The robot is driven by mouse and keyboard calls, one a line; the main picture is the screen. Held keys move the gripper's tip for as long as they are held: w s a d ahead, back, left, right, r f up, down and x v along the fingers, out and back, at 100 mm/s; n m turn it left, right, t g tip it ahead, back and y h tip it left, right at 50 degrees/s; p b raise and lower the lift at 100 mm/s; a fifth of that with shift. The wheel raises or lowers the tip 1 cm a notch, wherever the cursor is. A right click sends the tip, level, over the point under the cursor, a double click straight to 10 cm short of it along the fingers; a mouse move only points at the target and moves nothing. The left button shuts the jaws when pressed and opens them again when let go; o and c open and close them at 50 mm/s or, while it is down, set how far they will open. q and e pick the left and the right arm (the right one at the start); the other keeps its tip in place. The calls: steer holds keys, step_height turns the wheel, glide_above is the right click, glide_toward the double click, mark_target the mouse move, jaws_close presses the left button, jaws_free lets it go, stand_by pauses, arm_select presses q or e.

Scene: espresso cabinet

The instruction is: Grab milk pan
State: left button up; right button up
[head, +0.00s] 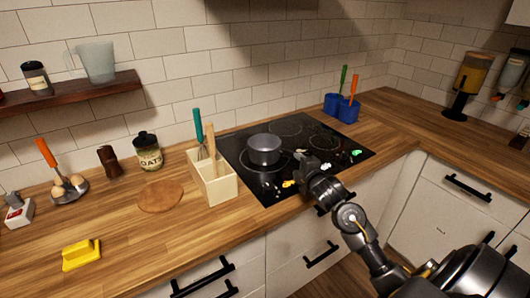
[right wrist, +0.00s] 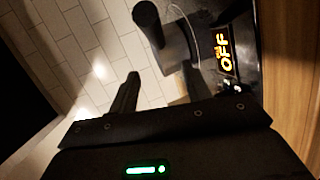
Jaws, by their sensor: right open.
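The milk pan (head: 264,151) is a small grey metal pot standing upright on the black cooktop (head: 240,163). My right gripper (head: 305,167) is just right of the pan, low over the cooktop's front part, open and with nothing seen between its fingers. In the right wrist view, the right gripper's fingers (right wrist: 160,88) point at a dark rounded shape (right wrist: 148,18), which may be the pan's handle; I cannot tell for sure. The handle is not clear in the head view. My left gripper is not in view.
A wooden utensil box (head: 213,185) stands left of the cooktop. Blue holders (head: 342,107) with utensils stand behind it at right. Coloured knob markings line the cooktop's front, and an OFF label (right wrist: 225,52) shows in the right wrist view. The right counter (head: 405,115) is mostly clear.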

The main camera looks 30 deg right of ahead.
mark_target(290, 156)
steer(key=x, duration=0.2)
steer(key=p+x, duration=0.1)
steer(key=x, duration=0.1)
steer(key=shift+w+d, duration=0.15)
steer(key=shift+d, duration=0.25)
steer(key=shift+w+f, duration=0.15)
steer(key=shift+w, duration=0.1)
steer(key=shift+w+d+p, duration=0.2)
steer(key=shift+w+p, duration=0.1)
steer(key=shift+w, duration=0.1)
steer(key=p+x, duration=0.1)
steer(key=x, duration=0.3)
steer(key=shift+d+f, duration=0.15)
steer(key=shift+f, duration=0.05)
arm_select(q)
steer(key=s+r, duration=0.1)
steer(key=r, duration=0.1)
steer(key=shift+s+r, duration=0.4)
arm_select(e)
jaws_close()
